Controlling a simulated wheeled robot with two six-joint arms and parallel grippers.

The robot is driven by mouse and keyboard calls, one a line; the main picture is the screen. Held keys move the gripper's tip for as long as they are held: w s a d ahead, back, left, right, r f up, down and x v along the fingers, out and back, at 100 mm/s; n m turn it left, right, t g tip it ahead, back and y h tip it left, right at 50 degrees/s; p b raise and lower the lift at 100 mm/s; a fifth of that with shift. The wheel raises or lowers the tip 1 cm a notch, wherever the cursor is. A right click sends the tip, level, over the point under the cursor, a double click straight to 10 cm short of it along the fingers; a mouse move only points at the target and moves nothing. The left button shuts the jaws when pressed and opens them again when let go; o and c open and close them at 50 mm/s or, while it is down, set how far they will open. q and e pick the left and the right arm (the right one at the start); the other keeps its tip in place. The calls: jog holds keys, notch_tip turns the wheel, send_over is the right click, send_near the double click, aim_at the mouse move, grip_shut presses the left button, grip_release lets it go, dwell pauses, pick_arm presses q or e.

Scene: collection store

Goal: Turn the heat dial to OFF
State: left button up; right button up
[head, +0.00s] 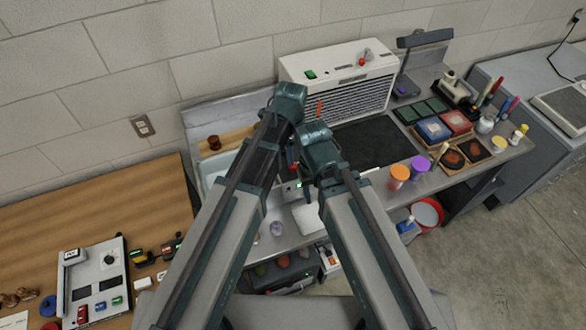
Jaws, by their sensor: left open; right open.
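I cannot make out the heat dial or its marking. A small pale device (291,190) with a green light sits on the grey counter, partly hidden behind my arms. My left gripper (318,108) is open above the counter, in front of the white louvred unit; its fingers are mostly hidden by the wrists. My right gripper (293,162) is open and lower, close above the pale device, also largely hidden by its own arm. I cannot tell whether either gripper touches anything.
The white louvred unit (345,99) stands at the back, with a green switch and a red-tipped part on top. A dark mat (374,143), orange jar (399,175) and purple jar (420,166) are to the right. A sink (217,168) lies left. A wooden table (130,215) is further left.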

pick_arm(q)
notch_tip(320, 180, down, 6)
jog(key=b, duration=0.5)
jog(key=shift+w+f, duration=0.15)
grip_shut()
